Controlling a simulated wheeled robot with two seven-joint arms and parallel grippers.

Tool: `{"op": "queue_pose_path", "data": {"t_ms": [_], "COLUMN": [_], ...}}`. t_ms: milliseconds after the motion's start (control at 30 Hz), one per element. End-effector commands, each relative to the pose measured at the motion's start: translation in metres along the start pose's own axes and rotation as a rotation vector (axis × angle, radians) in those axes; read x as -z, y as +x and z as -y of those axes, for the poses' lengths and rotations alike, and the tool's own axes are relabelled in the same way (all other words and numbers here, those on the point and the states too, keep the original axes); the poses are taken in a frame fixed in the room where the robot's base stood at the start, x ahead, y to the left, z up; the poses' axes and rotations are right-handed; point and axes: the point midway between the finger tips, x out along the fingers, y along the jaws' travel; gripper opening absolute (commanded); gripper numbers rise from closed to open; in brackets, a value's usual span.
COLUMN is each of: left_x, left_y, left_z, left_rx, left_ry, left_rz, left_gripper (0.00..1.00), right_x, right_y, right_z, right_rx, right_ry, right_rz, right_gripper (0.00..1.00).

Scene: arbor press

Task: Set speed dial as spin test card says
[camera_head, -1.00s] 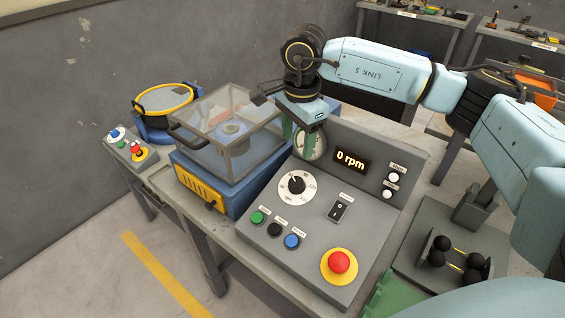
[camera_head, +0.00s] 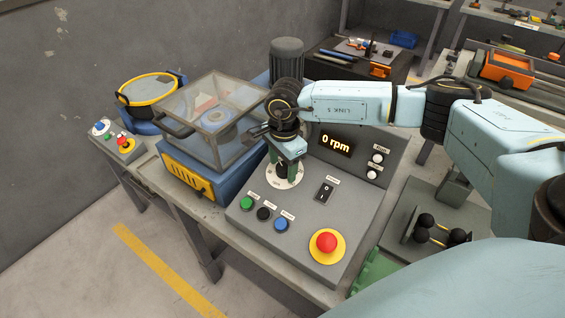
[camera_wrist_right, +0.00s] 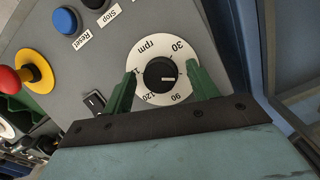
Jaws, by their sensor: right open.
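The speed dial is a black knob (camera_wrist_right: 160,74) on a white round scale plate (camera_wrist_right: 145,52) marked rpm; the plate also shows in the head view (camera_head: 287,181). In the wrist view, the knob's white mark points right, between the 30 and 90 labels, towards a part of the scale hidden by a finger. My right gripper (camera_wrist_right: 161,70) is open, its green fingers on either side of the knob with gaps. In the head view my right gripper (camera_head: 282,164) is over the dial. The display (camera_head: 338,144) reads 0 rpm. I cannot make out a spin test card. My left gripper is not in view.
The sloped panel carries a rocker switch (camera_head: 325,191), green (camera_head: 246,203), black (camera_head: 263,214) and blue (camera_head: 281,226) buttons, and a red emergency button (camera_head: 326,242). A clear-lidded blue machine (camera_head: 190,175) stands left of it.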

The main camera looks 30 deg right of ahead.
Motion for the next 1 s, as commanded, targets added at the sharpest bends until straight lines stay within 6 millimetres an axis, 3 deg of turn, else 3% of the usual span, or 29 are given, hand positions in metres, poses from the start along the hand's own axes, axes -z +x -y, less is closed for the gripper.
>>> {"op": "queue_pose_path", "data": {"t_ms": [133, 467, 767, 1000], "left_x": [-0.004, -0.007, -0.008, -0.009], "left_y": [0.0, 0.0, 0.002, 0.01], "left_z": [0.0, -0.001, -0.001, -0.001], "left_rx": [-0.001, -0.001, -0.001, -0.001], "left_ry": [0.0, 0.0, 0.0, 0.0], "left_rz": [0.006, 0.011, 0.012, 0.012], "left_gripper": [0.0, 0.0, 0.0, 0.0], "right_x": [0.0, 0.0, 0.0, 0.0], "right_y": [0.0, 0.0, 0.0, 0.001], "right_z": [0.0, 0.0, 0.0, -0.001], "right_rx": [0.0, 0.0, 0.011, 0.053], "right_ry": [0.0, 0.0, 0.037, 0.169], "right_rz": [0.0, 0.001, 0.004, 0.013], "right_gripper": [0.57, 0.14, 0.14, 0.14]}}
